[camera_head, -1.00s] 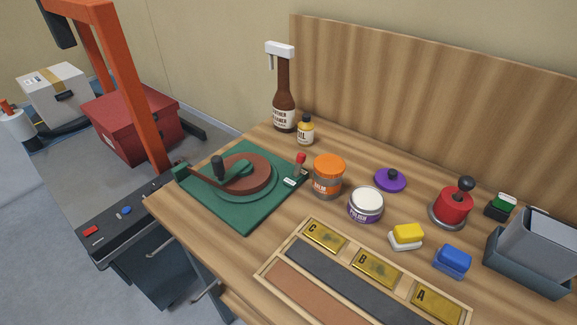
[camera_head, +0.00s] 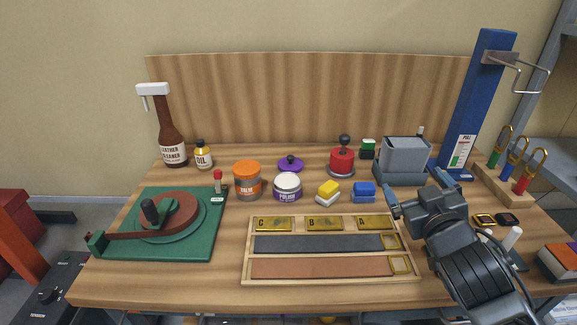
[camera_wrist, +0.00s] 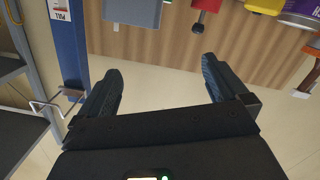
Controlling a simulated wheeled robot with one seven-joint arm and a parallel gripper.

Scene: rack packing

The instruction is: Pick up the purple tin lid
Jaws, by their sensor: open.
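The purple tin lid (camera_head: 290,164) lies flat at the back of the wooden bench, knob up, behind the white-and-purple polish tin (camera_head: 287,187). My gripper (camera_head: 416,196) is over the right part of the bench, well to the right of the lid. Its two dark fingers stand apart with nothing between them, as the wrist view (camera_wrist: 160,85) shows. In that wrist view I cannot see the lid; a purple-labelled tin (camera_wrist: 300,14) shows at the upper right corner.
An orange-lidded tin (camera_head: 247,180) stands left of the polish tin. A red knobbed tool (camera_head: 341,161), a yellow sponge (camera_head: 328,190), a blue block (camera_head: 364,191) and a grey bin (camera_head: 404,155) stand between lid and gripper. A wooden tray (camera_head: 330,282) lies in front; a blue post (camera_head: 474,100) rises right.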

